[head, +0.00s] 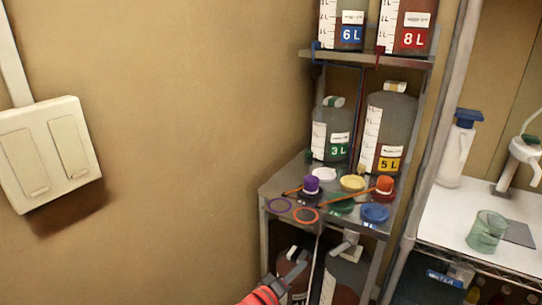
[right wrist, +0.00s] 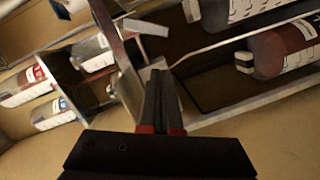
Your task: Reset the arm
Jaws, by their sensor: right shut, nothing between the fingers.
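My right gripper (head: 298,267) is at the bottom middle of the head view, on a red arm link, in front of the lower part of the shelf rack. In the right wrist view its two dark fingers (right wrist: 161,76) lie together, shut and empty. The fingers point toward the rack's frame; I cannot tell how close they are. My left gripper is not in view.
The rack's middle shelf (head: 280,188) holds colored lids, rings and the 3 L (head: 337,118) and 5 L (head: 388,112) containers. More containers stand above and below. At right, a white table (head: 440,225) bears a glass beaker (head: 487,232). The wall at left carries a switch plate (head: 48,155).

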